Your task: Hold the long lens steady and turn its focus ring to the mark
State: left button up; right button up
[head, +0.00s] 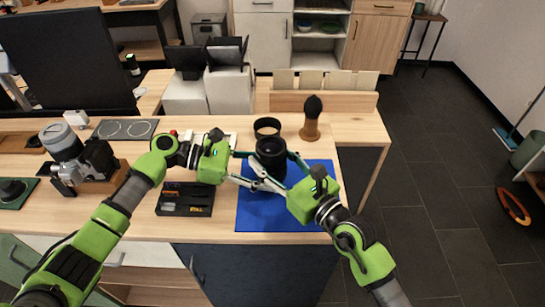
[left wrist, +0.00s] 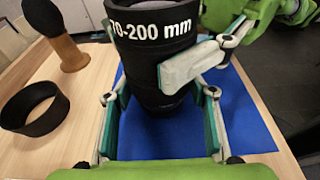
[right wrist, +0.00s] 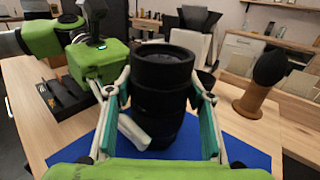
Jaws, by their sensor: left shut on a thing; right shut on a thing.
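The long lens (head: 271,150) is a black cylinder standing upright on the blue mat (head: 262,213). White lettering ending in "0-200 mm" shows on the lens in the left wrist view (left wrist: 150,48). My left gripper (head: 262,183) is shut on the lens low on its barrel, from the left. My right gripper (right wrist: 160,108) is shut on the lens from the right, its fingers on either side of the barrel. In the right wrist view a pale finger of my left gripper crosses the lower barrel. I cannot make out a focus mark.
A black ring (head: 267,127) and a wooden-handled tool with a dark top (head: 311,125) stand behind the lens. A black tool tray (head: 185,206) lies left of the mat. A camera (head: 97,158) and a grey pad with circles (head: 125,129) are further left.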

jog(key=shift+d+r+m+t+h, duration=0.15)
jog(key=shift+r+m+t+h, duration=0.05)
jog(key=shift+m+t+h, duration=0.55)
jog(key=shift+d+h, duration=0.1)
jog(key=shift+h, duration=0.15)
jog(key=shift+w+d+f, duration=0.1)
jog(key=shift+d+f, duration=0.05)
jog(key=o, duration=1.1)
jog(key=shift+f, duration=0.1)
jog(key=shift+s, duration=0.35)
jog(key=v, duration=1.1)
jog(key=shift+s+d, duration=0.15)
